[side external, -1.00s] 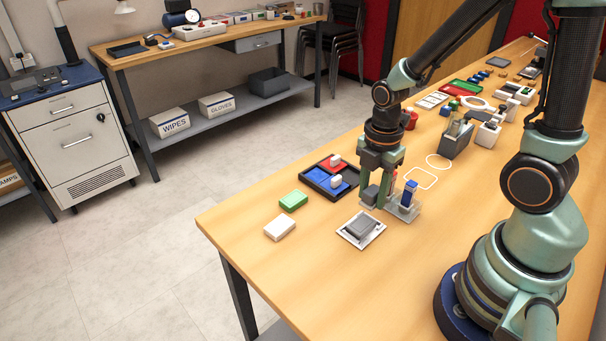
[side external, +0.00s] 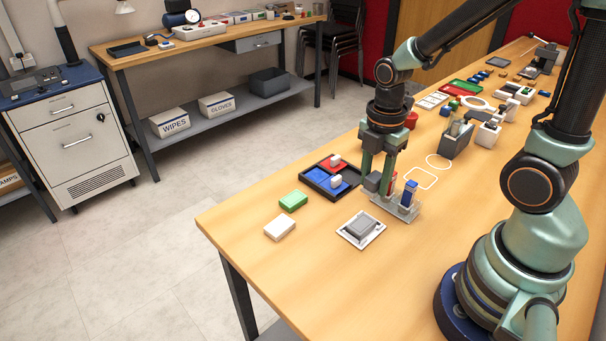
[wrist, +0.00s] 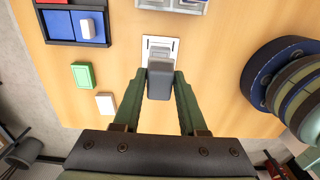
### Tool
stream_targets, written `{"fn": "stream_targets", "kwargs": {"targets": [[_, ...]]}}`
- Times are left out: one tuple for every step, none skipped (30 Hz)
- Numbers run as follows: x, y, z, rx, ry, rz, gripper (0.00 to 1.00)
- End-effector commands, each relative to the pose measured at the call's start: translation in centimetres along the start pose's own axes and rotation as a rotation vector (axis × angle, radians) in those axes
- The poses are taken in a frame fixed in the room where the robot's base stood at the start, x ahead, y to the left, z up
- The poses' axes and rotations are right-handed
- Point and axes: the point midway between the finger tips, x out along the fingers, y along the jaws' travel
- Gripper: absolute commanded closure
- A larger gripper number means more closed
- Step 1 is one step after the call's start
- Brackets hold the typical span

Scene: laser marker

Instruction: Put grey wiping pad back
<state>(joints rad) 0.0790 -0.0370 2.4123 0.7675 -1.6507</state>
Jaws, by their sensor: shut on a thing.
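My gripper (side external: 377,181) is shut on a dark grey block, which looks like the grey wiping pad (side external: 372,183). In the wrist view the pad (wrist: 160,82) sits between my two fingertips (wrist: 160,74). It covers part of a white plate (wrist: 151,43). In the side view that plate (side external: 347,235) lies flat on the table in front of the rack with a grey block (side external: 361,227) on it. The rack holds a blue item (side external: 409,192) and a red one, partly hidden by my fingers.
A black tray (side external: 318,190) with red and blue sections and white pieces is left of my gripper. A green block (side external: 293,200) and a white block (side external: 280,228) lie near the table edge. A grey holder (side external: 456,140) stands behind. White outlines mark bare table right of the rack.

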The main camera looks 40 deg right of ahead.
Motion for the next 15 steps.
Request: {"fn": "stream_targets", "kwargs": {"targets": [[-0.2,0.1,-0.3,-0.003,0.000,0.002,1.00],[-0.4,0.2,-0.6,-0.004,0.000,0.004,1.00],[-0.8,0.4,-1.1,-0.006,0.000,0.006,1.00],[-1.1,0.5,-1.6,-0.007,0.000,0.007,1.00],[-1.6,0.7,-2.3,-0.009,0.000,0.008,1.00],[-2.2,0.8,-3.2,-0.011,0.000,0.009,1.00],[-2.8,0.9,-4.0,-0.011,0.000,0.010,1.00],[-3.4,0.9,-4.9,-0.012,0.001,0.010,1.00],[-4.2,0.9,-6.0,-0.013,0.001,0.011,1.00],[-4.8,0.9,-6.9,-0.012,0.001,0.011,1.00],[-5.4,0.8,-7.7,-0.012,0.002,0.011,1.00],[-6.2,0.6,-8.8,-0.012,0.002,0.011,1.00],[-6.7,0.5,-9.5,-0.011,0.002,0.010,1.00],[-7.2,0.3,-10.1,-0.010,0.003,0.011,1.00],[-7.8,0.1,-10.9,-0.009,0.003,0.010,1.00]]}}
